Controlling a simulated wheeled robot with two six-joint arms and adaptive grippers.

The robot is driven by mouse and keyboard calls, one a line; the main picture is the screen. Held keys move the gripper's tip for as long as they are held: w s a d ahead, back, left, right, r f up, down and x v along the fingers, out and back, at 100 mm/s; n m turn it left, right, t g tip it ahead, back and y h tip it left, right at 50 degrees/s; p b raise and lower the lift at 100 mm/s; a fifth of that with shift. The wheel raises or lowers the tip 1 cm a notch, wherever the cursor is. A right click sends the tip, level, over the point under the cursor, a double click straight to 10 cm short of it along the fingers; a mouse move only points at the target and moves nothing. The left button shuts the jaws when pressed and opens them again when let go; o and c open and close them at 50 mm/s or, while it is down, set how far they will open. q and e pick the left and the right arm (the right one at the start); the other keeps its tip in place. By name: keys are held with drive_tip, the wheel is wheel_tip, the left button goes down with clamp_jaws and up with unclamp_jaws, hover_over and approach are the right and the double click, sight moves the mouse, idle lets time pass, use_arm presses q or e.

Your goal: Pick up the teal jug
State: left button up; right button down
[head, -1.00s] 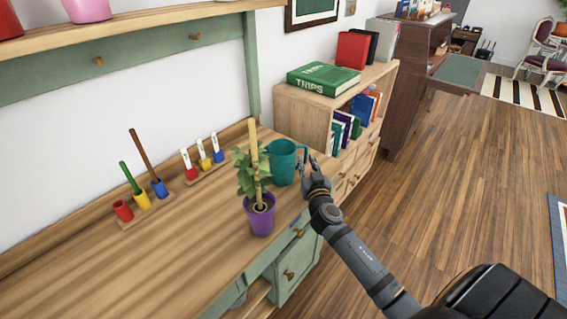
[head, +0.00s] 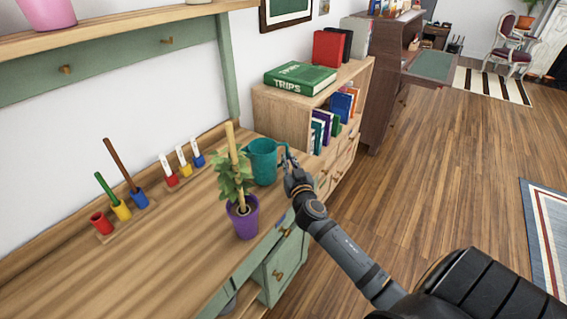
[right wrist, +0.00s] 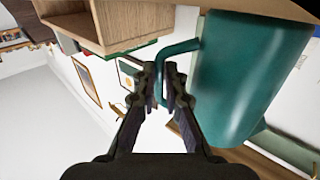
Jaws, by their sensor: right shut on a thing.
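The teal jug (head: 264,160) stands upright at the far right end of the wooden desk, just behind the potted plant. My right gripper (head: 288,163) is at the jug's right side, shut on its handle. In the right wrist view the jug's body (right wrist: 243,75) fills the right part, and the handle passes between the two fingers of the gripper (right wrist: 166,88). I cannot tell whether the jug's base touches the desk. My left gripper is not in view.
A plant in a purple pot (head: 243,217) stands close in front of the jug. A bookcase (head: 290,121) with a green book (head: 300,77) is behind it. Coloured cup holders (head: 122,211) line the back of the desk (head: 150,265), which is clear in front.

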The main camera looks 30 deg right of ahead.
drive_tip(key=s+a+r+p, duration=0.2)
drive_tip(key=s+r+p, duration=0.3)
drive_tip(key=s+r, duration=0.7)
drive_tip(key=shift+p+v, duration=0.4)
drive_tip(key=shift+v, duration=0.55)
